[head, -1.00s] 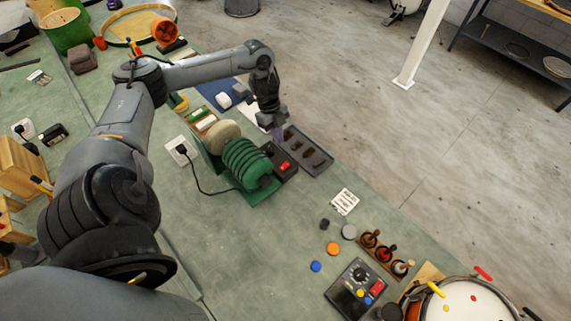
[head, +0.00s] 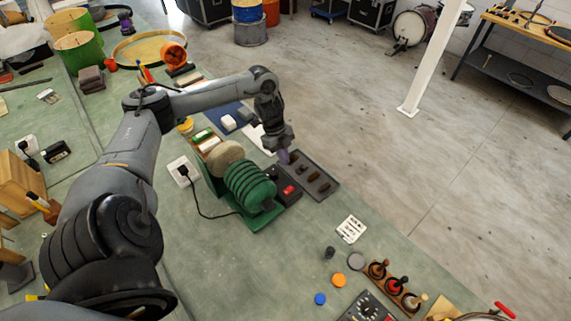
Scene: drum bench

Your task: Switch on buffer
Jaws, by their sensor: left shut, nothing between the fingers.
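The buffer is a green bench machine (head: 249,187) with a ribbed green body and a pale round wheel (head: 226,155) at its left end. Its dark switch box (head: 284,194) sits on the right side and carries a small red switch (head: 289,189). I cannot tell the switch's position. My left gripper (head: 284,157) is shut and empty, pointing down just beyond the red switch, near the box and the dark tray. It looks apart from the switch, though the exact gap is unclear. My right gripper is not in view.
A dark tray (head: 326,189) with small dark pieces lies right of the switch box. A black cord runs from the buffer to a white socket (head: 183,171). A white card (head: 351,229), coloured discs and a second control box (head: 366,309) lie nearer. The bench between is clear.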

